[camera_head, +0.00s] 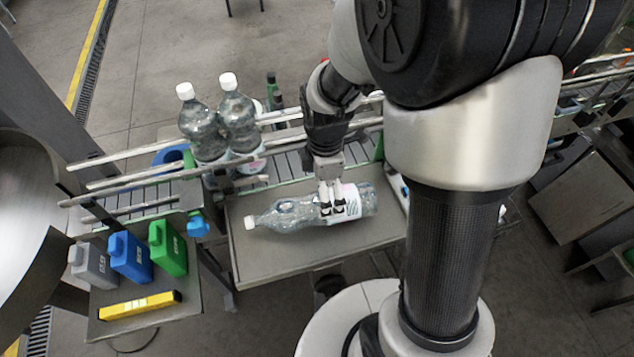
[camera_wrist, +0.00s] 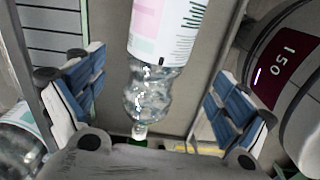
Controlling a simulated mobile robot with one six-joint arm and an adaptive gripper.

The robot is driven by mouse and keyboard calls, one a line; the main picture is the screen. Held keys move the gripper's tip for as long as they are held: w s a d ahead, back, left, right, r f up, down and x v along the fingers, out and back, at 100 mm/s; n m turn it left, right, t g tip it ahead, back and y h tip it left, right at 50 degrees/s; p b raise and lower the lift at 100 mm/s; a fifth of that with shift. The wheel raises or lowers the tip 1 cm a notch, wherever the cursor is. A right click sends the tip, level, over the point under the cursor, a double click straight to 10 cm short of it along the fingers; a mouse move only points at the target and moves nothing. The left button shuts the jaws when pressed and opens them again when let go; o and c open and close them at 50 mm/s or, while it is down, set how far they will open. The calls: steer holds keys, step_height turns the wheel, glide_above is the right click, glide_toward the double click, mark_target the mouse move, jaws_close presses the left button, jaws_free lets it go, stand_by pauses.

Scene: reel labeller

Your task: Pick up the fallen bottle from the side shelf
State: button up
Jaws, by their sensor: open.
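The fallen bottle (camera_head: 287,214) is clear plastic with a white cap and a pale label. It lies on its side on the grey side shelf (camera_head: 262,262), cap toward the left. My gripper (camera_head: 332,209) is over the labelled part of the bottle, pointing down. In the wrist view the bottle (camera_wrist: 150,90) lies between the two blue-padded fingers of my gripper (camera_wrist: 157,100), with a gap on both sides. The jaws are open. The height of the fingertips over the shelf is hard to tell.
Two upright bottles (camera_head: 219,122) stand on the conveyor (camera_head: 140,200) behind the shelf, between metal rails (camera_head: 120,157). Grey, blue and green jugs (camera_head: 130,256) and a yellow level (camera_head: 140,305) sit on a lower-left table. The front of the shelf is clear.

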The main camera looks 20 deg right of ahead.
mark_target(311, 210)
step_height(311, 210, down, 8)
steer(key=shift+w+f, duration=0.15)
steer(key=shift+f, duration=0.05)
stand_by(0.3)
steer(key=shift+c, duration=0.4)
steer(key=c, duration=2)
steer(key=shift+r, duration=0.1)
steer(key=shift+c, duration=0.6)
